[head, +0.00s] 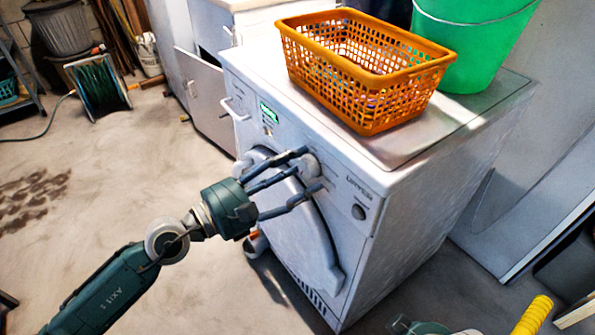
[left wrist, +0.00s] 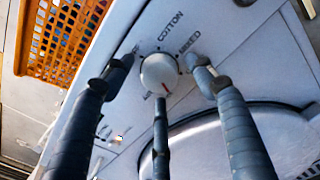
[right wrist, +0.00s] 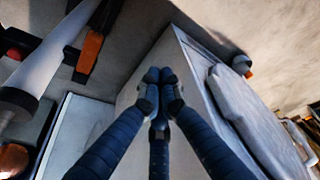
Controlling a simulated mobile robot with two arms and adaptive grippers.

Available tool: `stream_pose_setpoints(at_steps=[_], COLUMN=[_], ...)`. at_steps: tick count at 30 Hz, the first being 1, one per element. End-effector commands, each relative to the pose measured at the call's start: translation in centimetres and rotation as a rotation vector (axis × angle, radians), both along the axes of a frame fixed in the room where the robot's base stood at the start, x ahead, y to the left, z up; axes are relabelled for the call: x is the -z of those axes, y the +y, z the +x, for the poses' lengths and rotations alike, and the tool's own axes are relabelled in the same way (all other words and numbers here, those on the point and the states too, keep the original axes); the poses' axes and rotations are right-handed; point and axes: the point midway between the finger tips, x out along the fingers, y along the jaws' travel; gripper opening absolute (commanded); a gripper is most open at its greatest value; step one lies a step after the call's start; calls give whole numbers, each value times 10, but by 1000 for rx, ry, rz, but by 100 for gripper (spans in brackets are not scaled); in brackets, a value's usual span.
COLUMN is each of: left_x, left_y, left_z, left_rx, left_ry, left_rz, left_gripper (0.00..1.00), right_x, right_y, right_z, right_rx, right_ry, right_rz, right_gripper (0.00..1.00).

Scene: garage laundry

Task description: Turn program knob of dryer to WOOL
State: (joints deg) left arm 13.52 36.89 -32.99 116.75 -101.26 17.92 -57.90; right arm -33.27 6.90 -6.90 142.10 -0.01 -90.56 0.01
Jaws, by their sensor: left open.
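The white dryer (head: 345,235) stands in the middle of the head view. Its round white program knob (head: 309,164) is on the front panel, partly hidden by my fingers. In the left wrist view the knob (left wrist: 158,72) shows a red mark at its lower right edge. COTTON and MIXED are readable around it; other labels are covered or unclear, and I cannot read WOOL. My left gripper (head: 304,169) is open, its three fingers spread around the knob; contact is unclear. My right gripper (right wrist: 160,78) has its fingertips together, with nothing visible between them, near the dryer's corner.
An orange basket (head: 370,85) and a green bucket (head: 475,45) stand on the dryer. A lit display (head: 269,112) is left of the knob, and the round door is below it. A hose reel (head: 97,86) stands at the back left.

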Motion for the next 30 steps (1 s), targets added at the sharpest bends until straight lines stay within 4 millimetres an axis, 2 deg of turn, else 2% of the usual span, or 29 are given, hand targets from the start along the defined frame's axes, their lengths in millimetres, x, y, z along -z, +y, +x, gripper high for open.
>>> stream_pose_setpoints(at_steps=[4, 8, 21, 30], left_x=[0, 1, 2, 1], left_y=[2, 12, 72, 95], left_z=[-1, -8, -52, -69], left_rx=[0, 0, -2, 0], left_ry=[0, 2, 7, 2], left_rz=[0, 3, -1, 0], left_gripper=[56, 56, 56, 56], right_x=[0, 0, 0, 0], right_y=[0, 0, 0, 0], right_z=[1, 1, 0, 0], right_rx=[1, 1, 1, 0], right_ry=[-3, -2, -1, -1], right_rz=[1, 1, 0, 0], right_gripper=[0, 0, 0, 0])
